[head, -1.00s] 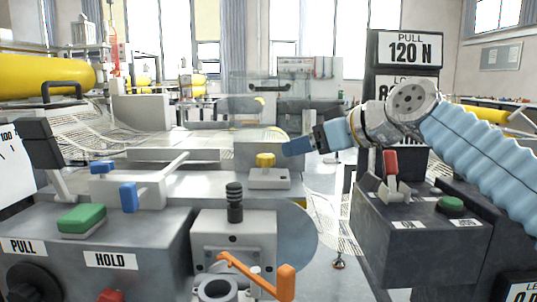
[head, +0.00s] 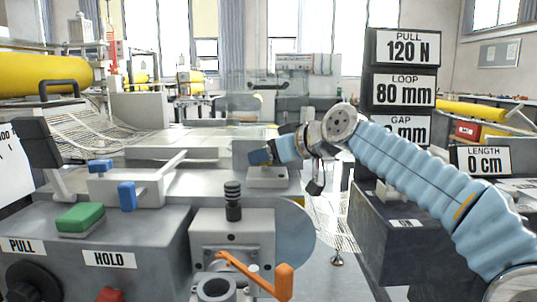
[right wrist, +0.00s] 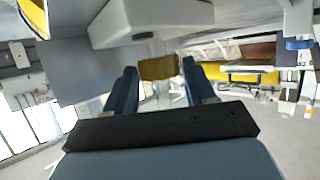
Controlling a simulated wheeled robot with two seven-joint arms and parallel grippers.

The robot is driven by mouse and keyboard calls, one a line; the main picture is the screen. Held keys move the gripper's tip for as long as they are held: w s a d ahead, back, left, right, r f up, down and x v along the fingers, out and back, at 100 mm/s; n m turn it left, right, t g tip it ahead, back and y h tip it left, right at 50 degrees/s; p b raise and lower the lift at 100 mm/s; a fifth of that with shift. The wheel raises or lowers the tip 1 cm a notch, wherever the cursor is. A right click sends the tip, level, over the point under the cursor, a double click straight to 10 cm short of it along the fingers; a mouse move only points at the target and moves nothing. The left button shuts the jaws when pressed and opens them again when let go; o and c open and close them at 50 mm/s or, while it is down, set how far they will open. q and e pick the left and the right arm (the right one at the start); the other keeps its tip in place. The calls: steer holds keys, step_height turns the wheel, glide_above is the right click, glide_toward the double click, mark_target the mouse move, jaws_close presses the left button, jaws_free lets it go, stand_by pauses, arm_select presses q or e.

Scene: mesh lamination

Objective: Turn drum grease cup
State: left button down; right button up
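The drum grease cup looks to be the yellow knob (right wrist: 158,68) on a pale block (head: 268,178) at the centre of the machine. In the head view my right gripper (head: 260,157) covers the knob. In the right wrist view the knob shows between the tips of my right gripper (right wrist: 160,72), below the pale block, which appears upside down. The two blue fingers stand apart, one on each side of the knob, with small gaps visible. Whether either finger touches it, I cannot tell. My left gripper is not in view.
An orange crank (head: 262,278) and a black-knobbed post (head: 233,200) stand in front. A grey panel (head: 150,245) with a green button (head: 80,218) is at left. A dark console (head: 405,245) sits under my right arm. Signs (head: 403,88) stand behind.

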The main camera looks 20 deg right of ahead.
steer(key=c, duration=0.7)
steer(key=shift+s+a+r+m+h+p, duration=0.1)
steer(key=shift+r+m+h+p, duration=0.05)
steer(key=shift+m+h+p, duration=0.4)
steer(key=shift+c, duration=0.2)
steer(key=shift+a+m+t+h+p, duration=0.15)
steer(key=shift+m+t+h+p, duration=0.3)
steer(key=shift+m+t+h, duration=0.25)
steer(key=shift+a+m+h, duration=0.1)
steer(key=shift+m+h, duration=0.15)
steer(key=shift+h, duration=0.2)
steer(key=shift+f+m+h+b, duration=0.25)
steer(key=shift+m+h+b, duration=0.2)
steer(key=shift+m+h, duration=0.05)
steer(key=shift+a+f+m+h+b, duration=0.15)
steer(key=shift+m+h+b, duration=0.55)
steer(key=shift+h+b, duration=0.2)
steer(key=shift+a+m+h+b, duration=0.1)
steer(key=shift+m+h+b, duration=0.45)
steer(key=shift+m+h, duration=0.3)
steer(key=shift+r+m+h+b, duration=0.2)
steer(key=shift+m+h+b, duration=0.1)
steer(key=shift+m+h, duration=0.55)
steer(key=shift+h, duration=0.3)
